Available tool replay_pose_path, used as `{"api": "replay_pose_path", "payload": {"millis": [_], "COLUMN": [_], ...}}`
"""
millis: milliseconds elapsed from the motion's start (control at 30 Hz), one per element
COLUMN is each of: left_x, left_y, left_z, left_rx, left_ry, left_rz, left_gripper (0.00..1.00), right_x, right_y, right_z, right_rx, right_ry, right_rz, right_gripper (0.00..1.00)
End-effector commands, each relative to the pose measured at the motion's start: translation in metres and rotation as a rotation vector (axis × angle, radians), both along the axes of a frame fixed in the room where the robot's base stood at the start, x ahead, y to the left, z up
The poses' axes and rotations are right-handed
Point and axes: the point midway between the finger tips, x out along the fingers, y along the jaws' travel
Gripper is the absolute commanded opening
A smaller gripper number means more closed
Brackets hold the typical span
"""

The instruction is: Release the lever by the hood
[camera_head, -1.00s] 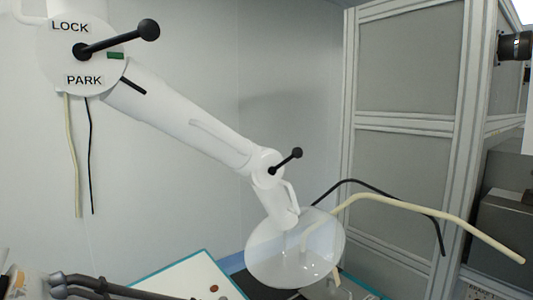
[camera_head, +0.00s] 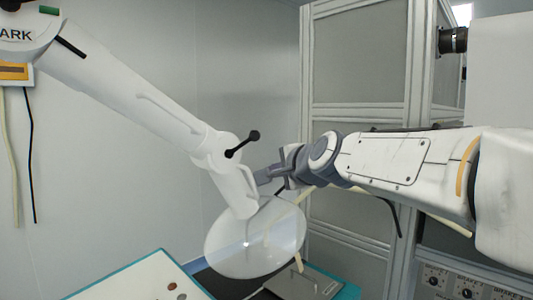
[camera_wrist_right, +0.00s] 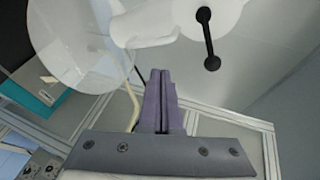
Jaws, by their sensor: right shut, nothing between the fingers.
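The lever by the hood is a short black rod with a ball knob (camera_head: 243,144) on the white joint (camera_head: 214,153) at the lower end of the white arm. It slants up to the right. In the right wrist view the lever (camera_wrist_right: 208,40) is at top right, ahead of my fingers. The clear round hood (camera_head: 255,240) hangs below the joint and shows at upper left in the wrist view (camera_wrist_right: 75,45). My right gripper (camera_head: 262,178) is shut and empty, close to the right of the joint and a little below the lever, seemingly not touching it. My left gripper is out of view.
A teal-edged white board (camera_head: 145,280) and a metal plate (camera_head: 300,284) lie below the hood. A grey panelled frame (camera_head: 357,80) stands behind my right arm. A cream hose and a black hose (camera_head: 393,215) hang behind the hood, partly hidden by my arm.

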Motion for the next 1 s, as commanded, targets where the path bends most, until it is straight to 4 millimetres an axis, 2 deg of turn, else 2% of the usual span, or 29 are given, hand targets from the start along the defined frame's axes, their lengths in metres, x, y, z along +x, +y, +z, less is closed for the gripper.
{"api": "replay_pose_path", "payload": {"millis": [33,100,233,533,667,767,1000], "left_x": [0.0,0.0,0.0,0.0,0.0,0.0,0.0], "left_y": [0.0,0.0,0.0,0.0,0.0,0.0,0.0], "left_z": [-0.008,-0.01,-0.011,-0.01,-0.008,-0.006,0.005], "left_rx": [0.0,0.0,-0.001,-0.001,-0.001,-0.001,-0.001], "left_ry": [0.0,0.0,-0.001,-0.001,-0.001,-0.001,-0.001], "left_rz": [0.0,0.0,0.0,0.0,0.0,0.0,0.0], "left_gripper": [0.5,0.5,0.5,0.5,0.5,0.5,0.5], "right_x": [0.015,0.027,0.034,0.034,0.042,0.056,0.103], "right_y": [-0.016,-0.03,-0.042,-0.041,-0.039,-0.035,-0.023], "right_z": [0.019,0.042,0.06,0.061,0.06,0.059,0.055], "right_rx": [0.093,0.193,0.272,0.274,0.273,0.272,0.271], "right_ry": [-0.043,-0.082,-0.114,-0.114,-0.112,-0.111,-0.111], "right_rz": [-0.065,-0.123,-0.165,-0.165,-0.164,-0.164,-0.164], "right_gripper": [0.0,0.0,0.0,0.0,0.0,0.0,0.0]}}
